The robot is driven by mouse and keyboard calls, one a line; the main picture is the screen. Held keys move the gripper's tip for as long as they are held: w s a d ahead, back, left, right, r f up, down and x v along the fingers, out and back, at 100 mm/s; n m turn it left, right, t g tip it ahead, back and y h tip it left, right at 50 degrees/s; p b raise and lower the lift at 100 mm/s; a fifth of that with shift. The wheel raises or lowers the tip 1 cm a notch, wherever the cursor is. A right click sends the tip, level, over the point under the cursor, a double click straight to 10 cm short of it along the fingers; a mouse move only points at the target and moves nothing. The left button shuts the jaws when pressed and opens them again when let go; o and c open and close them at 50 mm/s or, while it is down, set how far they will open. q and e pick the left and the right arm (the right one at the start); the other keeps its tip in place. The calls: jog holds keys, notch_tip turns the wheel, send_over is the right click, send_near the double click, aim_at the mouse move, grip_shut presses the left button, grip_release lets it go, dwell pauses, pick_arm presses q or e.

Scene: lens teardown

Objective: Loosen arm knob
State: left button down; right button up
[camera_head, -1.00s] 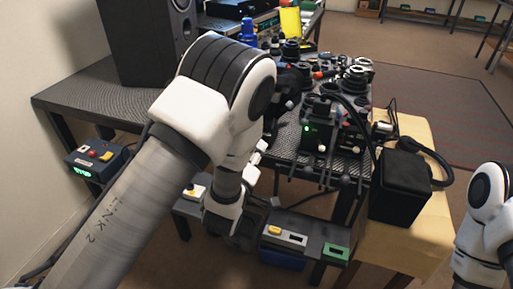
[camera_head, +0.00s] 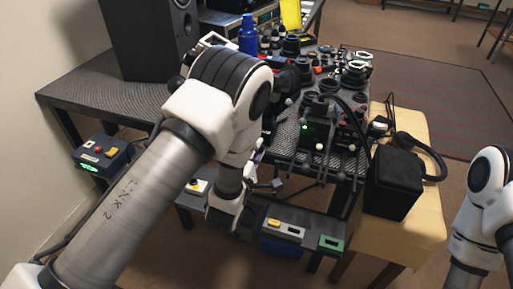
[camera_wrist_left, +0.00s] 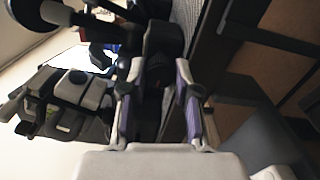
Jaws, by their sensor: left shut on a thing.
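My left gripper (camera_wrist_left: 162,78) shows in the left wrist view with its two purple-sided fingers on either side of a dark part, apparently the arm knob (camera_wrist_left: 163,40). It is shut on that part. In the head view the left gripper (camera_head: 258,152) is small and mostly hidden by my own arm, at the front edge of the bench near the black equipment. The exact grip on the knob is too dark to make out. My right arm shows at the right edge of the head view, but its gripper is out of view.
The dark bench (camera_head: 110,88) carries a black speaker (camera_head: 150,40), a blue bottle (camera_head: 248,34) and several lens parts (camera_head: 355,72). A black box (camera_head: 393,182) stands on a yellow-topped stool (camera_head: 420,228) at right. A low shelf with switch boxes (camera_head: 290,229) sits below the bench.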

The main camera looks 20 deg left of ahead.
dwell(0.4)
pick_arm(q)
jog(key=c, duration=0.8)
grip_release()
jog(key=shift+w+d, duration=0.1)
jog(key=shift+c, duration=0.2)
jog(key=s, duration=0.7)
jog(key=shift+s, duration=0.3)
